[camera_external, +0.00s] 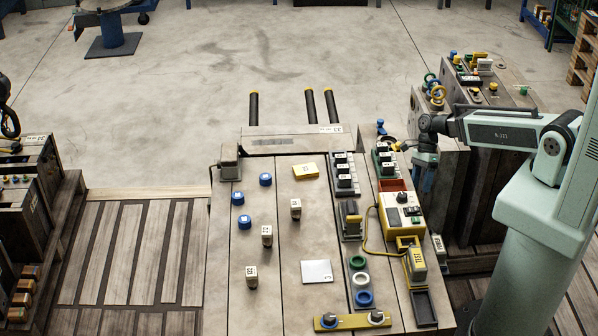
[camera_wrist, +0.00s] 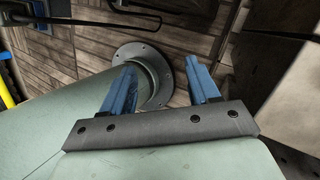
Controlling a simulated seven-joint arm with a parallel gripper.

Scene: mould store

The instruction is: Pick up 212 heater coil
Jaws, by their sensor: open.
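More labelled dark blocks (camera_external: 344,181) sit in a rack towards the right. The labels are too small to read, so I cannot tell which thing is the 212 heater coil. My gripper (camera_external: 425,178) hangs at the bench's right side, apart from these blocks. In the wrist view its two blue fingers (camera_wrist: 160,72) are spread with nothing between them.
Blue round pieces (camera_external: 244,222) lie on the bench's left half. Coloured rings (camera_external: 358,281), a yellow-and-white instrument (camera_external: 400,213) with a yellow cable and a yellow tester (camera_external: 415,264) crowd the right. A white card (camera_external: 316,271) lies near the front. The left-middle has free room.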

